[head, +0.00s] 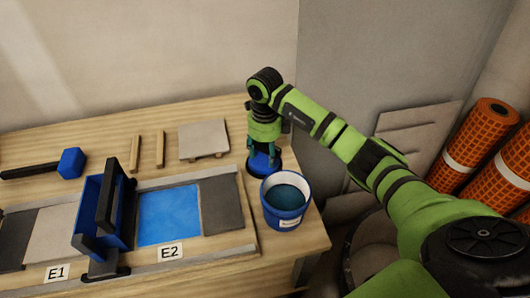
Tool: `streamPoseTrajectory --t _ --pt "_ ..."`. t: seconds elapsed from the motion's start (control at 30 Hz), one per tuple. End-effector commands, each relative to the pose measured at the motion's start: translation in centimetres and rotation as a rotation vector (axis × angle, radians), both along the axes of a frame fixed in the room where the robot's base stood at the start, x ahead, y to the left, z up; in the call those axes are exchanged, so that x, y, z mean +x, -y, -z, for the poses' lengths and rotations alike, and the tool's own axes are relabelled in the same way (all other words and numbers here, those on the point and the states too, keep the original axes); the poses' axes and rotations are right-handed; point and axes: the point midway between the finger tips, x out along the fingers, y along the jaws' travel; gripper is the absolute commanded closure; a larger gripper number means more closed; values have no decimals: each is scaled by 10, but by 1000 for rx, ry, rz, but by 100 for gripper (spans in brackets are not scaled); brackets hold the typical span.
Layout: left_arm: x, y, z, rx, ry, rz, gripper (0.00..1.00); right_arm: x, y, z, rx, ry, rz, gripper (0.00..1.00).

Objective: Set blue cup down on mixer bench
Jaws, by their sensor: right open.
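My left gripper is not in view.
The bucket (287,217) is close in front of the cup. A blue box-like tool (100,215) stands on the tile board, beside a bright blue tile (168,215). A mallet (70,163), wooden strips (135,152) and a pale slab (203,138) lie behind. Orange rolls (480,135) stand right.

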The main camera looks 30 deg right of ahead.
Motion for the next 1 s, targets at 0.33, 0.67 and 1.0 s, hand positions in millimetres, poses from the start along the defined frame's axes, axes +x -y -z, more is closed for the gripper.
streamPoseTrajectory --t 0.33,0.67,1.0 --pt "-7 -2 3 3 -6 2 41 1 1 -77 -2 6 1 45" --pt "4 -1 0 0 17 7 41 0 1 -112 -2 1 1 45" --pt "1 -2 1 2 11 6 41 0 1 -113 -2 1 1 45"
